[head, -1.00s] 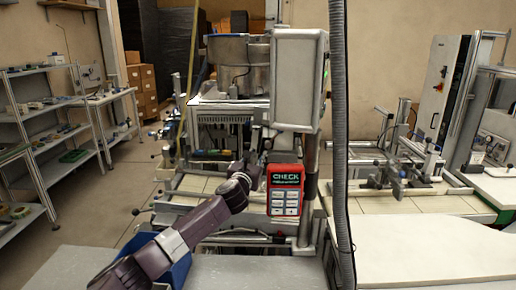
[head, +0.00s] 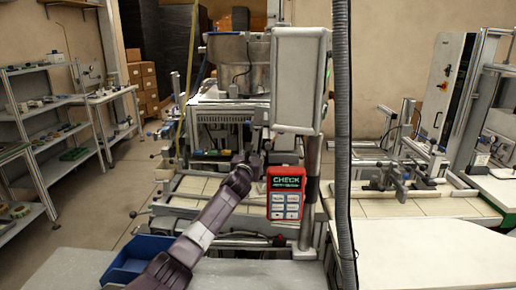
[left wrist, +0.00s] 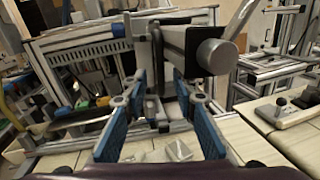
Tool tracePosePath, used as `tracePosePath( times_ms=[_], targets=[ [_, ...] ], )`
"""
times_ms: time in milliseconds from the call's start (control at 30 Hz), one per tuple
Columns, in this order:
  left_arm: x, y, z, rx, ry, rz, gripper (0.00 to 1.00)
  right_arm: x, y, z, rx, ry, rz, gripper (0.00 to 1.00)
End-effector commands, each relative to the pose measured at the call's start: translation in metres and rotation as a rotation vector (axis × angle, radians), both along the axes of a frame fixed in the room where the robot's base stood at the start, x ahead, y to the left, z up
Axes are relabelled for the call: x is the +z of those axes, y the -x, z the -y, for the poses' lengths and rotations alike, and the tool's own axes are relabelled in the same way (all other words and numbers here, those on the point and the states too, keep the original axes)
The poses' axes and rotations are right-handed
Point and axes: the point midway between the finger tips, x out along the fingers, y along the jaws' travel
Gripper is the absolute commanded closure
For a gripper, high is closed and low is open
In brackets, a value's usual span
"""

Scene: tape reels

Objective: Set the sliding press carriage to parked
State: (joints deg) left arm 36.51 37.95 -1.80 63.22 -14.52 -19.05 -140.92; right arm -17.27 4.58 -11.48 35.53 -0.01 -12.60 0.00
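The press machine (head: 222,115) stands straight ahead in the head view, with a metal drum on top. I cannot tell for certain which part is the sliding carriage. My left gripper (head: 252,160) is at the front of the machine, just left of the red CHECK panel; its fingers are hard to make out there. In the left wrist view my left gripper (left wrist: 160,88) has its two blue fingers apart. A dark upright part (left wrist: 157,55) and a grey bar with a round end (left wrist: 205,50) lie ahead of the fingertips. Contact cannot be told. My right gripper is not in view.
The red CHECK panel (head: 285,193) and a grey hose (head: 341,130) stand close on the right. A blue bin (head: 138,258) is at lower left. A white table (head: 430,250) is at lower right. Shelves (head: 40,135) stand at far left, with open floor between.

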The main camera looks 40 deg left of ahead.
Motion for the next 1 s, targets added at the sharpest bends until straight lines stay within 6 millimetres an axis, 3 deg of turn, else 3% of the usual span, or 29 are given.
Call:
tracePosePath(
  times_ms=[200, 600, 833, 1000],
  targets=[
    [0.0, -0.013, -0.007, 0.0, 0.002, 0.001, 0.74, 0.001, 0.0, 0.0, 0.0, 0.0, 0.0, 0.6],
    [0.0, -0.016, -0.008, -0.001, 0.0, 0.0, 0.74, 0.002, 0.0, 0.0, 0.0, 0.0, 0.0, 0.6],
    [0.0, -0.016, -0.008, -0.001, 0.0, 0.0, 0.99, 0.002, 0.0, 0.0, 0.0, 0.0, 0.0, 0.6],
    [0.0, -0.016, -0.008, -0.001, 0.0, 0.0, 1.0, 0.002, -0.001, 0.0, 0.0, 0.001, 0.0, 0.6]
  ],
)
